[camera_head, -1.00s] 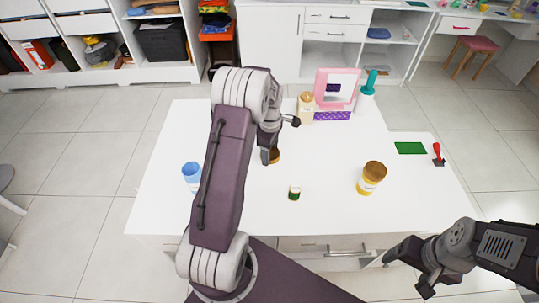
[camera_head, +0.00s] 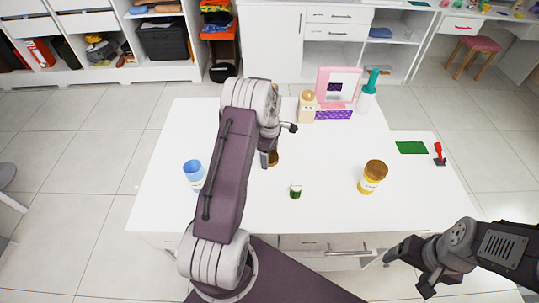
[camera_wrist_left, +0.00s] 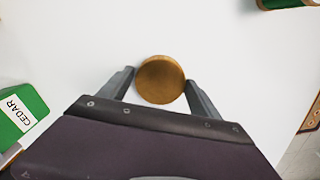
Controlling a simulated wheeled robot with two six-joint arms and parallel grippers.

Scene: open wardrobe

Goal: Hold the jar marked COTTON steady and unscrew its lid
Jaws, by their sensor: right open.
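A round brown lid (camera_wrist_left: 160,80) sits between the fingers of my left gripper (camera_wrist_left: 160,76) in the left wrist view, seen from above. The fingers stand apart close on either side of it; a firm grip does not show. In the head view this brown-topped jar (camera_head: 273,158) is partly hidden behind my left arm. A jar with a brown lid and yellow label (camera_head: 372,179) stands upright at the right of the table. No COTTON lettering is readable in any view. My right gripper (camera_head: 407,277) is open and empty, off the table's front right.
A green thing marked CEDAR (camera_wrist_left: 15,115) is left in the wrist view. The front right is clear.

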